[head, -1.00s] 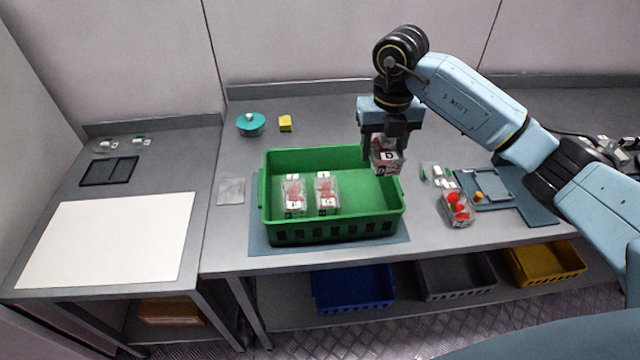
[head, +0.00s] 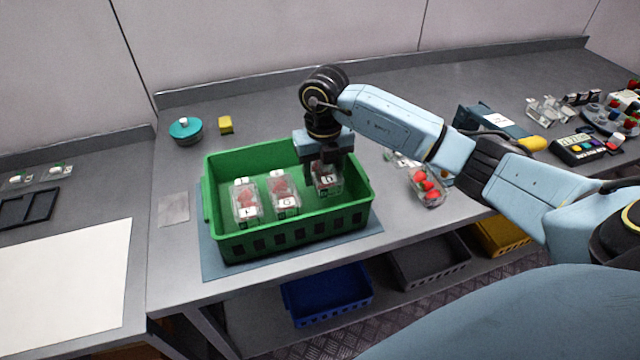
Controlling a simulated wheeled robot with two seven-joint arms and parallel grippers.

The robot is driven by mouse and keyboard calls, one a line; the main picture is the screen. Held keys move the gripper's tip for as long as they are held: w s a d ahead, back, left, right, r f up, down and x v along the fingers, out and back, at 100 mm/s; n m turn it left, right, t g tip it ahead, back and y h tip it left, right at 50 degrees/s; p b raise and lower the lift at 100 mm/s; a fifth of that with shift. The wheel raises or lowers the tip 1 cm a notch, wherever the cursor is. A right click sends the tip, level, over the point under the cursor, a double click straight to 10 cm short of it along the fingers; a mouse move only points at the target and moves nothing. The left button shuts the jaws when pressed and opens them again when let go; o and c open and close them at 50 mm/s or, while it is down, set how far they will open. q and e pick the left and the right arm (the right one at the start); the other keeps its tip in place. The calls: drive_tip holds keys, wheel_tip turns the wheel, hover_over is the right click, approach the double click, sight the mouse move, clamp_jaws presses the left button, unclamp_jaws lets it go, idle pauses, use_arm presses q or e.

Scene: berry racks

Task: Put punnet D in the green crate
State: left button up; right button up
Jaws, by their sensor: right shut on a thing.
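Punnet D (head: 327,181), a clear box with red berries and a D label, is inside the right part of the green crate (head: 290,236). My right gripper (head: 325,165) points down over the crate and is shut on punnet D. Whether the punnet touches the crate floor I cannot tell. Two other labelled punnets stand upright side by side in the crate, one at the left (head: 247,203) and one near the middle (head: 283,193). My left gripper is not in view.
An open punnet of red berries (head: 428,188) lies right of the crate. A teal lidded pot (head: 186,130) and a yellow block (head: 225,124) stand behind it at left.

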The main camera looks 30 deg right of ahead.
drive_tip(key=shift+f, duration=1.8)
drive_tip(key=shift+f, duration=0.1)
drive_tip(key=shift+f, duration=0.15)
drive_tip(key=o, duration=1.1)
wheel_tip(320, 180, up, 12)
drive_tip(key=shift+r, duration=0.25)
